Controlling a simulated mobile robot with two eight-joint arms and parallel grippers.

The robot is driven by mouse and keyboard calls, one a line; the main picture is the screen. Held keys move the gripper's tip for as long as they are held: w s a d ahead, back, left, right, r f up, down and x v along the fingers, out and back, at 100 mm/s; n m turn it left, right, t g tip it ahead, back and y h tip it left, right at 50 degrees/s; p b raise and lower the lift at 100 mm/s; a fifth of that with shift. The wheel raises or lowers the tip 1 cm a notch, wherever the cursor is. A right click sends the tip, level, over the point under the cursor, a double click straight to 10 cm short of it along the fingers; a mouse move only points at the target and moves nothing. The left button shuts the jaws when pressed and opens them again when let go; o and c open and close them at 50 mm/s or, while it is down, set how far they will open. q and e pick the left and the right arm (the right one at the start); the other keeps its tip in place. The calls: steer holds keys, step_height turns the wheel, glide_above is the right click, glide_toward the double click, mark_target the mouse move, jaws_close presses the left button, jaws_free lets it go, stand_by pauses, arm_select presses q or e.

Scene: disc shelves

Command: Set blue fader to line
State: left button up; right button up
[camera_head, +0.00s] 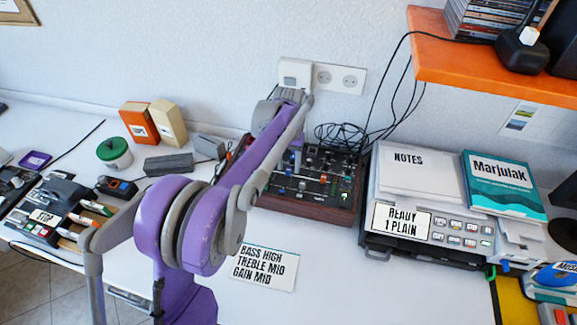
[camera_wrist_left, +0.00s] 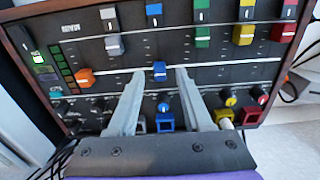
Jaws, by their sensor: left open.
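The dark mixer with wooden sides (camera_head: 325,212) lies on the white table below my left arm. In the left wrist view, its panel (camera_wrist_left: 60,28) fills most of the picture. The blue fader cap (camera_wrist_left: 159,72) sits between the two fingers of my left gripper (camera_wrist_left: 160,76), with a gap on each side. A pale line crosses the panel at about the cap's height; I cannot tell whether they align exactly. My left gripper is open and empty, its fingers pointing at the panel. In the head view, its fingertips are hard to make out. My right gripper is out of view.
Neighbouring faders are white (camera_wrist_left: 114,44), green (camera_wrist_left: 202,36) and orange (camera_wrist_left: 85,77). A blue knob (camera_wrist_left: 164,103) sits near the fingers. A grey machine (camera_head: 375,238) stands right of the mixer, under an orange shelf (camera_head: 470,68). A settings card (camera_head: 262,268) lies in front.

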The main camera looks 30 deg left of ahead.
mark_target(289, 170)
arm_select(q)
step_height(289, 170, up, 9)
steer(key=p, duration=0.1)
steer(key=shift+r, duration=0.2)
stand_by(0.4)
steer(key=s+d+r+m+t+p, duration=0.1)
steer(key=s+d+r+p, duration=0.1)
steer(key=s+d, duration=0.35)
steer(key=s+d+r+t+p, duration=0.1)
steer(key=s+d+t+p, duration=0.1)
steer(key=s, duration=0.6)
steer(key=s+d+f+t+p, duration=0.1)
steer(key=s+d+f, duration=0.1)
steer(key=s, duration=0.4)
steer(key=s+d+f+m+t+p, duration=0.1)
steer(key=s+d+f+p, duration=0.1)
steer(key=s, duration=0.4)
steer(key=shift+s+f+m, duration=0.15)
steer(key=shift+f+m, duration=0.15)
steer(key=shift+f, duration=0.05)
steer(key=shift+a, duration=0.1)
stand_by(2.1)
